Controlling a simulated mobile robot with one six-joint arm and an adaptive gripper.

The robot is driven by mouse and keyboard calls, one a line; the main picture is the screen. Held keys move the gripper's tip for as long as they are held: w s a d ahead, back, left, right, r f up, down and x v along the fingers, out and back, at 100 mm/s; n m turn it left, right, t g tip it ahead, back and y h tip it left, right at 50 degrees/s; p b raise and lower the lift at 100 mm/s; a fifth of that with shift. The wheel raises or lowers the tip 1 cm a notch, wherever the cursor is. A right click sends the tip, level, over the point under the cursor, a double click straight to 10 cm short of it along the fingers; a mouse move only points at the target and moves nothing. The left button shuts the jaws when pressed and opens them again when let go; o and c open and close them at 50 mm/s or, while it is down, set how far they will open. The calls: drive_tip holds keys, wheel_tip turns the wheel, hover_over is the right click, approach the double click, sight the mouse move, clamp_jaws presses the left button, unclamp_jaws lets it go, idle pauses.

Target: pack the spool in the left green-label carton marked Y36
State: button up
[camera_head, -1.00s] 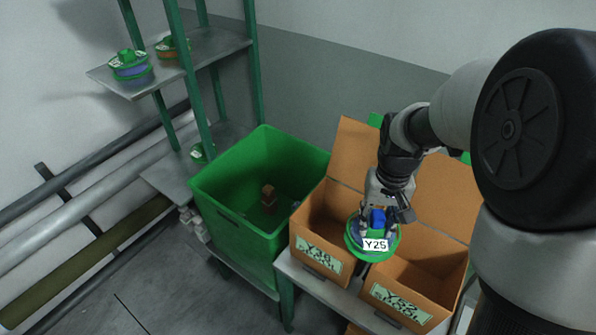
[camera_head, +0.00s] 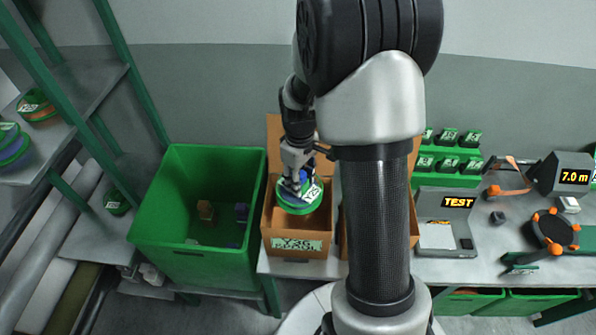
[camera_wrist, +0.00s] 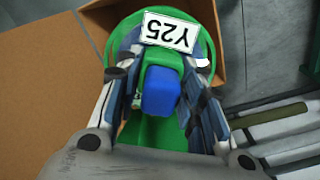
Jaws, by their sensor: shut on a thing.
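My gripper (camera_head: 293,182) is shut on a green-flanged spool (camera_head: 298,203) with a blue hub top and a white tag, which reads Y25 in the wrist view. The spool is at the mouth of the left carton (camera_head: 328,238), which is open, brown and has a green label marked Y36 (camera_head: 297,245). I cannot tell how far the spool is below the rim. In the wrist view the spool (camera_wrist: 209,32) sits between my gripper's fingers (camera_wrist: 158,88), with a carton flap (camera_wrist: 45,85) at the left.
A second carton (camera_head: 344,225) on the right is mostly hidden behind my arm. A green bin (camera_head: 170,225) with small blocks stands left of the cartons. A green-framed shelf (camera_head: 85,85) with spools is at far left. A TEST device (camera_head: 446,203) and an orange-knobbed wheel (camera_head: 553,232) are on the right.

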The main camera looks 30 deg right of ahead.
drive_tip(key=shift+w+a+f+b, duration=0.1)
drive_tip(key=shift+f+b, duration=7.9)
drive_tip(key=shift+f, duration=2.75)
drive_tip(key=o, duration=1.4)
